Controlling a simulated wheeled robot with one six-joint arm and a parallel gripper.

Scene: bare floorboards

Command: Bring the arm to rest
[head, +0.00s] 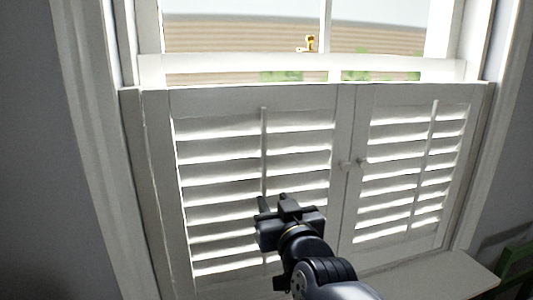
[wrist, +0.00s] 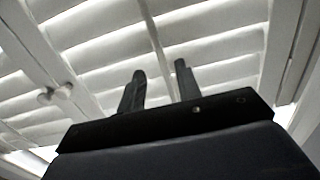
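My gripper (head: 274,202) is raised in front of the left shutter panel (head: 220,96), left of and below the knobs in the head view. Whether the fingertips touch the slats is not clear. The left and right (head: 402,98) panels are white and louvred, and they meet at the middle. A small round knob sits on each side of the seam, the left knob (head: 345,164) and the right knob (head: 362,160). Both knobs also show at the left in the wrist view (wrist: 54,94).
The window above the shutters shows a field and has a brass latch (head: 308,43). A white sill or ledge (head: 430,278) juts out at the lower right. A green piece of furniture (head: 516,262) stands at the right edge. Grey walls flank the frame.

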